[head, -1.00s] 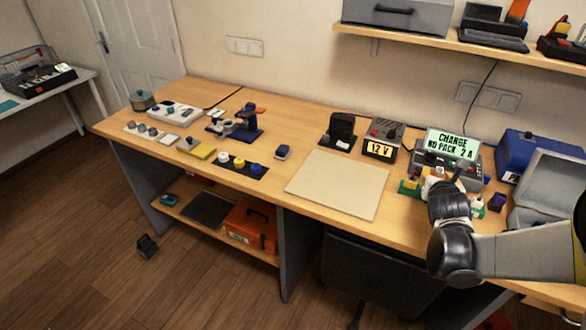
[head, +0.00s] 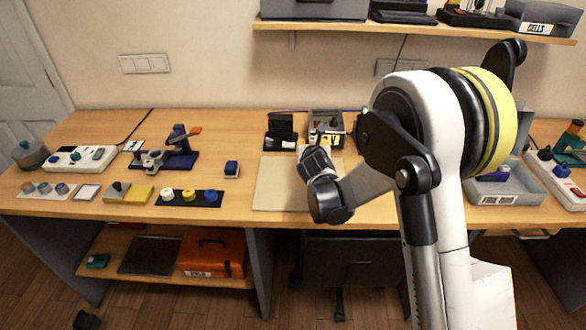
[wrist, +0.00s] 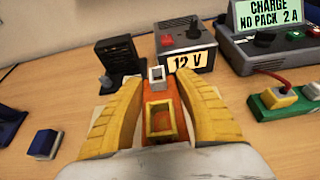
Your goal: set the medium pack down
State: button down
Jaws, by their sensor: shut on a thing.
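In the wrist view, my gripper (wrist: 160,90) has its yellow fingers on both sides of an orange block (wrist: 160,128), which I take to be the medium pack. A pale square socket (wrist: 157,74) shows at its far end, and a yellow-rimmed opening faces me. In the head view, my gripper (head: 316,152) is over the right part of the beige mat (head: 275,190), in front of the 12 V box. The pack cannot be made out there. I cannot tell how high it is above the bench.
The 12 V box (wrist: 188,46) and a black stand (wrist: 116,58) are just beyond my gripper. The charger (wrist: 265,40) reads "CHARGE NO PACK 2 A"; a green holder (wrist: 285,100) is before it. A blue block (wrist: 45,143) lies left. The mat's left part is clear.

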jog(key=b, duration=0.1)
send_over(296, 169)
notch_tip(296, 169, down, 3)
jog(key=shift+w+f, duration=0.1)
jog(key=shift+f+b, duration=1)
jog(key=shift+f, duration=0.9)
jog(key=shift+f, duration=0.15)
jog(key=c, duration=0.9)
grip_release()
